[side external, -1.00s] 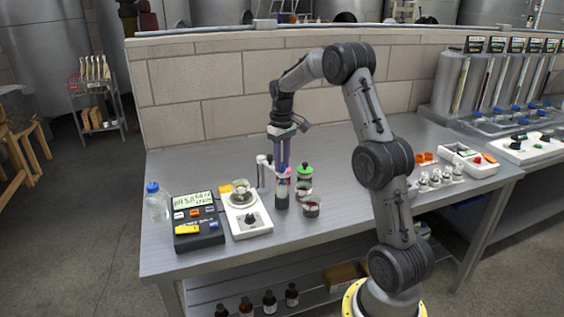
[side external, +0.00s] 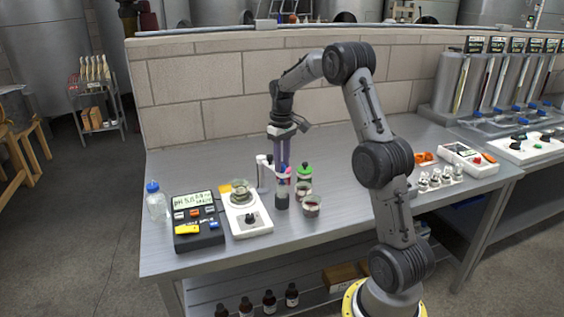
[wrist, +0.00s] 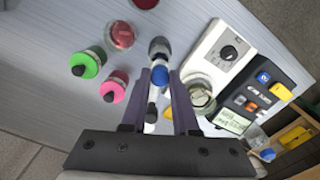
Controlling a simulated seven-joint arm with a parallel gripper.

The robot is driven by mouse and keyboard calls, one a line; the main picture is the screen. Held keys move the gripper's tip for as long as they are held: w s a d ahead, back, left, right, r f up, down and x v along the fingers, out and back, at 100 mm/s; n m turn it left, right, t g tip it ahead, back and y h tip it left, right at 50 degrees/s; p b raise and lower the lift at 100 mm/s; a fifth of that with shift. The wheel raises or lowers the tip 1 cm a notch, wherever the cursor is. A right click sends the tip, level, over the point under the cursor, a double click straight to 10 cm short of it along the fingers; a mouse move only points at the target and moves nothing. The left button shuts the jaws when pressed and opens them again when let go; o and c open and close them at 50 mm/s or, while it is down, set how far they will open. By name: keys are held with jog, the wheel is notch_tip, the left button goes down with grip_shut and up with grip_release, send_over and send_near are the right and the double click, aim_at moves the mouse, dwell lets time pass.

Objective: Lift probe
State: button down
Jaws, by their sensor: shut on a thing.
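The probe (side external: 282,189) is an upright slim piece with a blue top, a grey middle and a dark lower end, standing at the bench's middle. In the wrist view its blue top (wrist: 160,75) sits between my fingertips and its body runs away to a dark end. My gripper (side external: 283,166) points straight down over it and is shut on its top. In the wrist view my gripper (wrist: 159,78) has a finger on each side of the blue top. I cannot tell whether the dark lower end is part of the probe or a holder around it.
A pink-topped bottle (wrist: 114,88), green-topped bottle (wrist: 88,64) and beaker of red liquid (side external: 312,206) stand close by. A white stirrer (side external: 248,222) with a beaker, a pH meter (side external: 198,230) and a clear bottle (side external: 156,204) stand left. The bench front is clear.

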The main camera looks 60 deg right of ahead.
jog(key=shift+r, duration=0.1)
jog(key=shift+r, duration=2.5)
jog(key=c, duration=0.7)
grip_release()
jog(key=shift+o, duration=0.2)
notch_tip(320, 180, up, 14)
jog(key=shift+f, duration=0.15)
